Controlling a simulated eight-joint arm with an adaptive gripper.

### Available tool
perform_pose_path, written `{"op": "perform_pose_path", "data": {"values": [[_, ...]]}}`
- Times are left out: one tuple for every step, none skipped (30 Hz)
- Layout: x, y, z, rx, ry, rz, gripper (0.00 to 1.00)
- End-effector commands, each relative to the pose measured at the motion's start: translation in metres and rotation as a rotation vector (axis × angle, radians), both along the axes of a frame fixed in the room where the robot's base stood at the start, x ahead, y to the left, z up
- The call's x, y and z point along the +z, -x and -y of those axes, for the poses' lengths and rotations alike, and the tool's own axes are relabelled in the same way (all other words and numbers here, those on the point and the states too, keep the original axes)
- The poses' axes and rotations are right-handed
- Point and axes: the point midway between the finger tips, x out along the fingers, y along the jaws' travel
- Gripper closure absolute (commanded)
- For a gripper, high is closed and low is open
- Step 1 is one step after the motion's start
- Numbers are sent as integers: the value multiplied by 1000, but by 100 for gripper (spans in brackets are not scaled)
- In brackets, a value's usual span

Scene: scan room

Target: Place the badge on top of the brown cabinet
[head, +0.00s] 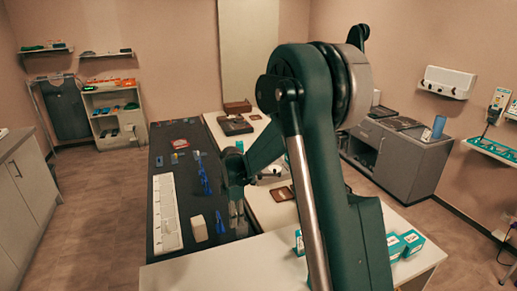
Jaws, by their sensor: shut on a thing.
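My gripper (237,217) points down over the right edge of the dark table, near its front. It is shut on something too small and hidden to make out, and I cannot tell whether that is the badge. No badge shows clearly elsewhere. A grey-brown cabinet (395,165) stands against the right wall, well apart from my gripper, partly behind my arm. A small brown box (237,107) sits at the back of the white table.
The dark table (165,262) holds a white keyboard-like strip (166,212), a beige block (198,228) and blue items (204,178). Teal-and-white boxes (411,242) stand on the white table at front right. A brown flat item (282,194) lies behind my arm.

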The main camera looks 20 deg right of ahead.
Motion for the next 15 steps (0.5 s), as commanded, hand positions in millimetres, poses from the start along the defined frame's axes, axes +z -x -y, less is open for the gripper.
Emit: {"op": "perform_pose_path", "data": {"values": [[2, -3, 16, -2, 0, 0, 82], [2, -4, 24, 1, 0, 0, 82], [3, -6, 36, 2, 0, 0, 82], [4, -7, 44, 5, 0, 0, 82], [4, -9, 52, 7, 0, 0, 82], [5, -10, 64, 9, 0, 0, 82], [6, -11, 72, 12, 0, 0, 82], [6, -12, 81, 13, 0, 0, 82], [7, -14, 93, 17, 0, 0, 82], [8, -14, 101, 19, 0, 0, 82], [8, -15, 110, 21, 0, 0, 82], [9, -15, 122, 24, 0, 0, 82], [10, -16, 131, 26, 0, 0, 82], [10, -16, 140, 28, 0, 0, 82], [11, -16, 150, 31, 0, 0, 82]]}}
